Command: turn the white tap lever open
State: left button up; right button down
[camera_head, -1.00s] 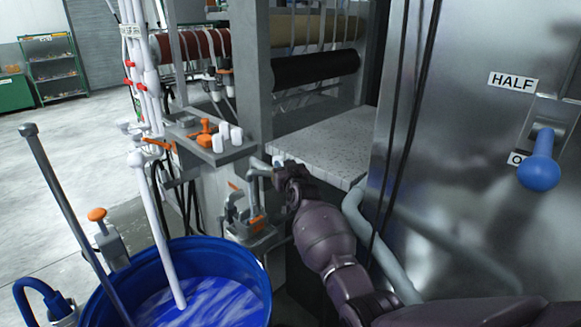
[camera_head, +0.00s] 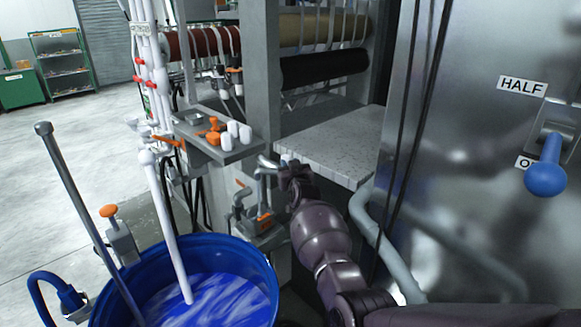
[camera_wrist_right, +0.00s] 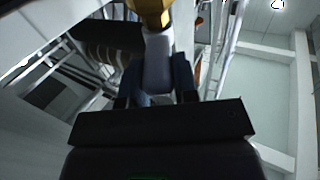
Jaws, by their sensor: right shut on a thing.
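My right gripper (camera_head: 284,168) reaches in beside the grey pipework, left of the speckled ledge. In the right wrist view its two dark fingers (camera_wrist_right: 157,84) are shut on a pale lever (camera_wrist_right: 157,65), one finger on each side. The lever joins a brass-coloured fitting (camera_wrist_right: 151,12) at the top of that view. In the head view the lever is too small and too covered by my gripper to make out, so its angle cannot be told there. My left gripper is not in view.
A blue barrel (camera_head: 254,252) of blue liquid with a white pipe (camera_head: 170,225) stands at lower left. A small grey shelf (camera_head: 222,152) holds orange and white pieces. The speckled ledge (camera_head: 335,140) and metal cabinet (camera_head: 470,150) with a blue-knobbed switch (camera_head: 546,177) flank my arm.

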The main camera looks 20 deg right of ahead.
jog(key=c, duration=0.9)
grip_release()
jog(key=shift+s, duration=0.15)
jog(key=shift+s+a+p, duration=0.15)
jog(key=shift+s+a, duration=0.05)
jog(key=shift+s, duration=1.55)
jog(key=shift+s+a+p, duration=0.2)
jog(key=shift+s+a, duration=0.05)
jog(key=shift+s, duration=1.5)
jog(key=shift+s+a+p, duration=0.15)
jog(key=shift+s+a, duration=0.05)
jog(key=shift+s, duration=1.55)
jog(key=shift+c, duration=0.2)
